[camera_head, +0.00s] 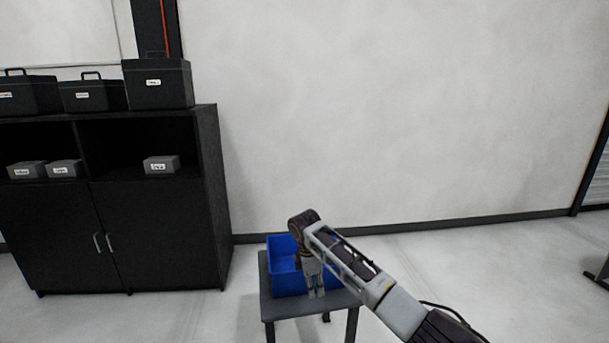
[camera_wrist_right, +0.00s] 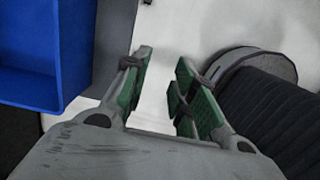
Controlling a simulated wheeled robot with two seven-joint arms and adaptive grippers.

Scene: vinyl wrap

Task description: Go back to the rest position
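My right arm comes in from the lower right in the head view, and its gripper (camera_head: 315,291) points down in front of the blue bin (camera_head: 283,280). In the right wrist view the two green-padded fingers (camera_wrist_right: 163,72) are apart with nothing between them, and pale floor shows through the gap. The bin also shows in the right wrist view (camera_wrist_right: 72,60), to the left of the fingers and apart from them. Part of the bin is hidden behind the arm in the head view. My left gripper is in neither view.
The bin stands on a small dark table (camera_head: 288,309). A black cabinet (camera_head: 160,235) on the left carries several dark cases on top, including a large one (camera_head: 158,86), and small grey boxes (camera_head: 161,166) on its shelf. Open floor (camera_head: 500,260) lies to the right.

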